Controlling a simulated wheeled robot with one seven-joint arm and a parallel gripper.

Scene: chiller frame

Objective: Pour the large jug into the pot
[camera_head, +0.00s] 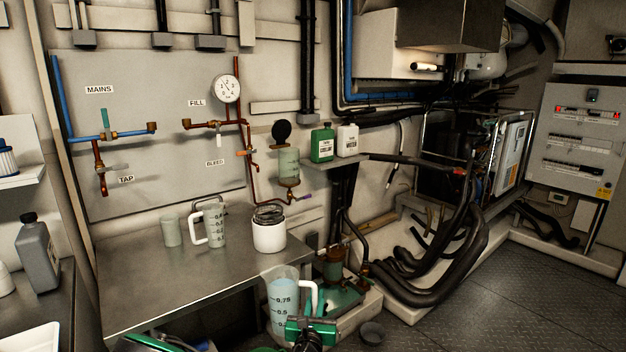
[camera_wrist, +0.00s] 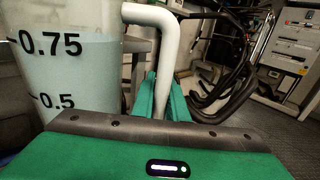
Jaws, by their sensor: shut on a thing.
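The large jug (camera_head: 283,303) is clear with a white handle and dark level marks, and stands upright in front of the bench's right end. It holds pale blue liquid to about the 0.75 mark. In the wrist view the jug (camera_wrist: 65,75) fills the left side. My gripper (camera_head: 312,322) is shut on its handle, and its green fingers (camera_wrist: 162,105) flank the handle in the wrist view. A white, round pot with a dark top (camera_head: 269,236) stands on the bench, behind and left of the jug. A clear vessel with brass fittings (camera_head: 288,165) is on the wall piping.
The steel bench (camera_head: 160,285) carries a smaller jug (camera_head: 215,228) and a cup (camera_head: 171,230). Green (camera_head: 322,143) and white (camera_head: 347,140) bottles stand on a wall shelf. Black hoses (camera_head: 440,260) crowd the right. The bench's front is clear.

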